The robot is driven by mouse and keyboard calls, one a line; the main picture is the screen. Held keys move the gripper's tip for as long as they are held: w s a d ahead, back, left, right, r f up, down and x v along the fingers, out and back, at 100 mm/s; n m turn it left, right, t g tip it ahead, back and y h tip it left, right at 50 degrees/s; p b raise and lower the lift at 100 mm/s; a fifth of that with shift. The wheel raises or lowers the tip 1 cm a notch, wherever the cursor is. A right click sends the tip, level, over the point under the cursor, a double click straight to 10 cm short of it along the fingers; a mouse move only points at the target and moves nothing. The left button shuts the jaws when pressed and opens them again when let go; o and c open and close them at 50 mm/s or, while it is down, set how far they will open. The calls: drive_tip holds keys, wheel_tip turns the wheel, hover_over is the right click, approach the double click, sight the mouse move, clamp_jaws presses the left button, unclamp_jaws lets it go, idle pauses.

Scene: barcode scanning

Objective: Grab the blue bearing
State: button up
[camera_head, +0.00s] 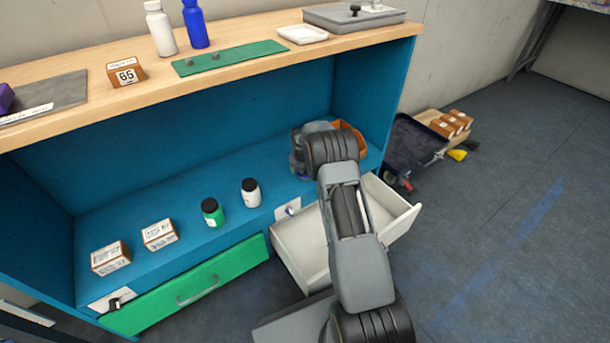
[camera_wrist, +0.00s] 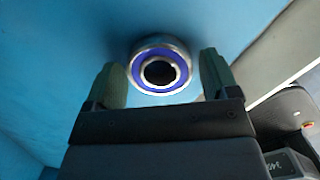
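The blue bearing (camera_wrist: 158,52), a silver ring with a blue face and a dark centre hole, shows in the wrist view on the blue surface. My gripper (camera_wrist: 163,80) is open, with one green-grey finger on each side of the bearing's lower part. The left finger looks close to the bearing's edge, and a small gap shows at the right finger. I cannot tell whether either touches it. In the head view my arm reaches into the right end of the blue shelf, and the arm hides the bearing and the fingertips.
An orange bin (camera_head: 362,140) stands close to my wrist. The white drawer (camera_head: 300,247) is open under my arm. A white bottle (camera_head: 251,192), a green bottle (camera_head: 212,212) and two boxes (camera_head: 159,235) stand left on the shelf. The wooden top (camera_head: 240,85) is overhead.

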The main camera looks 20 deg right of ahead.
drive_tip(key=c, duration=0.7)
drive_tip(key=shift+c, duration=0.6)
drive_tip(key=shift+r, duration=0.15)
